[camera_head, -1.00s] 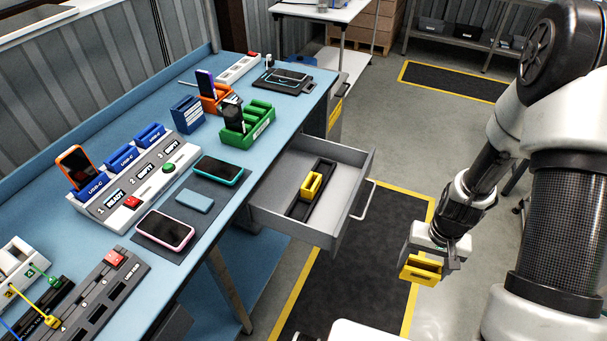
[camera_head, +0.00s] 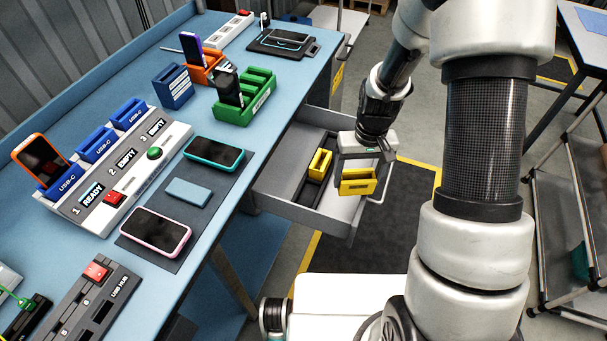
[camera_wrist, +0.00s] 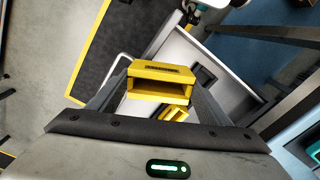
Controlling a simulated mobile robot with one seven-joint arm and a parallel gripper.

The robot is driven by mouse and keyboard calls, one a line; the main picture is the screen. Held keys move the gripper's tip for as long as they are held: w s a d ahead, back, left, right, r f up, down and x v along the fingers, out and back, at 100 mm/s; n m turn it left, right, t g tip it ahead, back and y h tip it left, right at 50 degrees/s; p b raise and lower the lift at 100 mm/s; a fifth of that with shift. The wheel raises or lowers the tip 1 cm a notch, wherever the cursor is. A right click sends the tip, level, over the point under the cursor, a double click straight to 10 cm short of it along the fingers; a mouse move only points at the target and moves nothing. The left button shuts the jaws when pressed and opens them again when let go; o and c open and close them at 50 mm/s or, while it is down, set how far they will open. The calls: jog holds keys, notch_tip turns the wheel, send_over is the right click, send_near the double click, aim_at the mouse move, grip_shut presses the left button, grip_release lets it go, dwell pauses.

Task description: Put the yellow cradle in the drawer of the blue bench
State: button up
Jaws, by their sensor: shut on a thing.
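My gripper (camera_head: 362,170) is shut on a yellow cradle (camera_head: 358,184), an open-topped block. In the wrist view the same cradle (camera_wrist: 160,82) sits level between the fingers. The drawer (camera_head: 310,218) of the blue bench (camera_head: 232,172) is pulled open. A second yellow cradle (camera_head: 320,164) lies inside it on a dark strip, and also shows in the wrist view (camera_wrist: 175,114). In the head view the held cradle overlaps the drawer's front right part and appears above it. My gripper hides part of the drawer there.
The bench top carries a green holder (camera_head: 240,108), a charging station (camera_head: 125,180), a teal phone (camera_head: 214,153) and a pink phone (camera_head: 155,234). The drawer's left part is bare. A shelf cart (camera_head: 560,215) stands at the right.

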jog(key=w+a+f+n+b, duration=0.1)
jog(key=w+a+n+b, duration=0.2)
jog(key=a+n+b, duration=0.3)
jog(key=w+a+f+n+b, duration=0.1)
jog(key=w+a+n+b, duration=0.1)
jog(key=a+n+b, duration=0.4)
jog(key=shift+n, duration=0.3)
jog(key=f, duration=0.5)
jog(key=f+b, duration=0.1)
jog(key=f, duration=0.2)
jog(key=shift+a+f, duration=0.25)
jog(key=shift+f, duration=0.1)
jog(key=shift+f, duration=0.1)
jog(key=shift+f+b, duration=0.5)
jog(key=o, duration=1.1)
jog(key=shift+r, duration=0.15)
